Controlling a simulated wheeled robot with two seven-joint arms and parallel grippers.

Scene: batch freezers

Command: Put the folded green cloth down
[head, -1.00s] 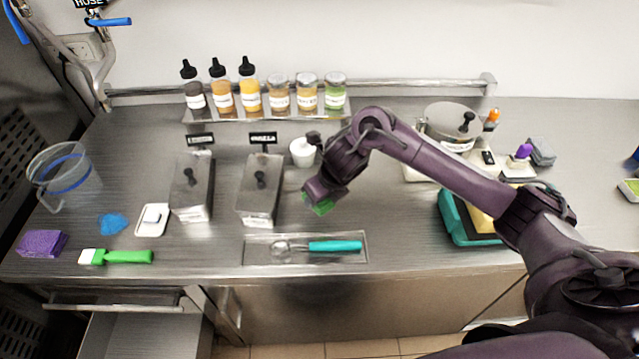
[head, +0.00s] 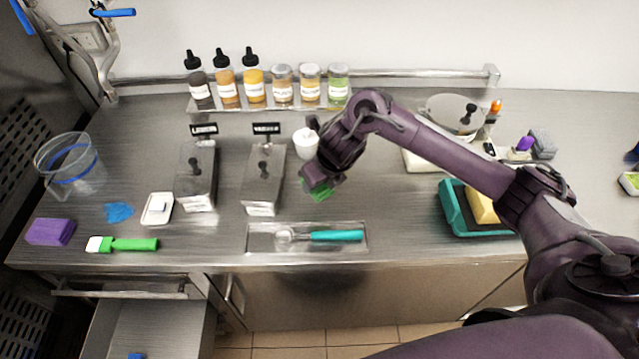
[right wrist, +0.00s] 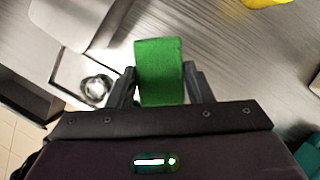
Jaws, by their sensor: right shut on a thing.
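The folded green cloth (right wrist: 160,72) is between the two fingers of my right gripper (right wrist: 159,85), which is shut on it. In the head view a green edge of the cloth (head: 319,195) shows under the right gripper (head: 322,185), above the steel counter (head: 400,235). I cannot tell whether the cloth touches the counter. My left gripper is not in view.
A recessed tray (head: 257,238) with a teal-handled scoop (head: 336,235) lies in front of the gripper. Two lidded steel bins (head: 263,185) stand to the left, with a white cup (head: 305,143) behind. A teal tray (head: 458,220) is at right. Counter right of the gripper is clear.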

